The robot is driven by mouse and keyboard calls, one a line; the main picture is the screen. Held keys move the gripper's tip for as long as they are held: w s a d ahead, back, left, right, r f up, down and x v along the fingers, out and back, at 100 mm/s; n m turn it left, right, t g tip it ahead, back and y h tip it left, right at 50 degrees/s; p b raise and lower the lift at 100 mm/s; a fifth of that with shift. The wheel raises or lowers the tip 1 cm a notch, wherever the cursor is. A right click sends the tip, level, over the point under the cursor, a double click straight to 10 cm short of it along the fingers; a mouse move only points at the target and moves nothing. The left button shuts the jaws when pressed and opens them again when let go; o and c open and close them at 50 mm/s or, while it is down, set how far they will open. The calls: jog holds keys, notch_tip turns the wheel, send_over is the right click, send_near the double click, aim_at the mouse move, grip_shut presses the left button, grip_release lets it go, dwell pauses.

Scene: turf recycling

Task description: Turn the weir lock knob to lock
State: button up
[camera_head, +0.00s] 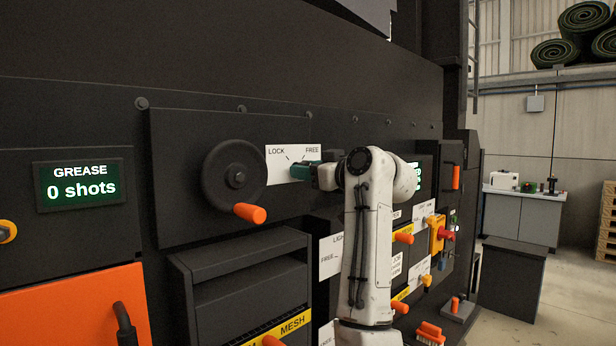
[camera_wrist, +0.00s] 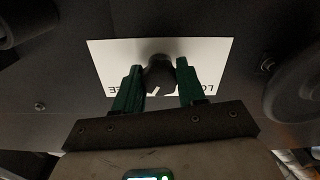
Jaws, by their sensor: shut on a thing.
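The white LOCK/FREE plate (camera_head: 280,172) is on the dark machine panel, with LOCK at left and FREE at right. In the wrist view the plate (camera_wrist: 108,58) appears upside down. The dark weir lock knob (camera_wrist: 160,74) stands out from it, between my two green fingers. My gripper (camera_head: 303,171) reaches the plate from the right and hides the knob in the head view. In the wrist view my gripper (camera_wrist: 159,68) is shut on the knob, one finger on each side.
A black handwheel (camera_head: 222,180) with an orange handle (camera_head: 250,213) sits just left of the plate. A grease display (camera_head: 80,185) reading 0 shots is further left. A dark box (camera_head: 245,262) juts out below. Orange handles and a yellow box (camera_head: 437,235) crowd the panel at right.

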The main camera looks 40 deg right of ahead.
jog(key=shift+f+n+b, duration=0.15)
jog(key=shift+n+b, duration=2.55)
jog(key=shift+n, duration=4.7)
jog(key=o, duration=1.1)
jog(key=shift+c, duration=0.2)
jog(key=s+b, duration=0.2)
jog(key=s, duration=0.8)
jog(key=shift+s+d+b, duration=0.2)
jog(key=shift+s+b, duration=0.15)
jog(key=shift+s, duration=0.05)
